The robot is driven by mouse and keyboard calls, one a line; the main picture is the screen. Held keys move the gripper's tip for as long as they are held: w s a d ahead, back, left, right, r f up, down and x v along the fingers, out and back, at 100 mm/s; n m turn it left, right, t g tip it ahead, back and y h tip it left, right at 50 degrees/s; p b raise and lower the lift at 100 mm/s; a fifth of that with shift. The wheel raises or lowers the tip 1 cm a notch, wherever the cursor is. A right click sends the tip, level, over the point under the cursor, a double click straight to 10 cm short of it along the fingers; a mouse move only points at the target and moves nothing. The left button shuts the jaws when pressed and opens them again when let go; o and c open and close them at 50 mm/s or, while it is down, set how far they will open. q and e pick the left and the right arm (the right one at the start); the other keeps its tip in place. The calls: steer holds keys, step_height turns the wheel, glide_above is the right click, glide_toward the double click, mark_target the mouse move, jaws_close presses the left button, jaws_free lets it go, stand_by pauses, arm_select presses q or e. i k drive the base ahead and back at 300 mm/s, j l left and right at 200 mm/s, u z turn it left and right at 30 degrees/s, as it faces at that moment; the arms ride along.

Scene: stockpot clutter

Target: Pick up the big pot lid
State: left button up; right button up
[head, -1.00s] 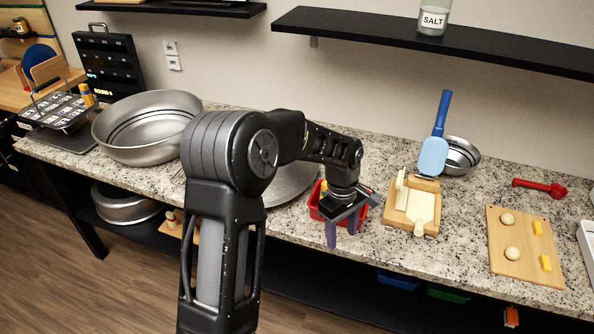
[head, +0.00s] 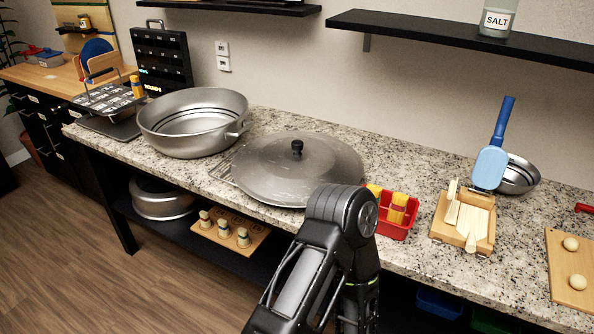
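The big pot lid (head: 272,165) is a wide grey metal disc with a black knob (head: 297,147) on top. It lies flat on the granite counter, right of the big open metal pot (head: 195,122), with a wire rack partly under its left edge. One of my arms stands in front of the counter at the lower middle, its elbow near the lid's front right edge. That arm's gripper is out of sight, hidden or below the picture. My other gripper does not show. Nothing touches the knob.
A red bin (head: 397,218) with yellow-topped items stands right of the lid. A wooden board (head: 463,222), a small metal bowl (head: 518,176) and a blue spatula (head: 492,160) are farther right. A black shelf (head: 455,38) hangs above the back. The counter behind the lid is clear.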

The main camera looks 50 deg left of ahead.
mark_target(283, 169)
steer(key=i+j, duration=0.25)
steer(key=i, duration=0.25)
steer(key=u, duration=1.8)
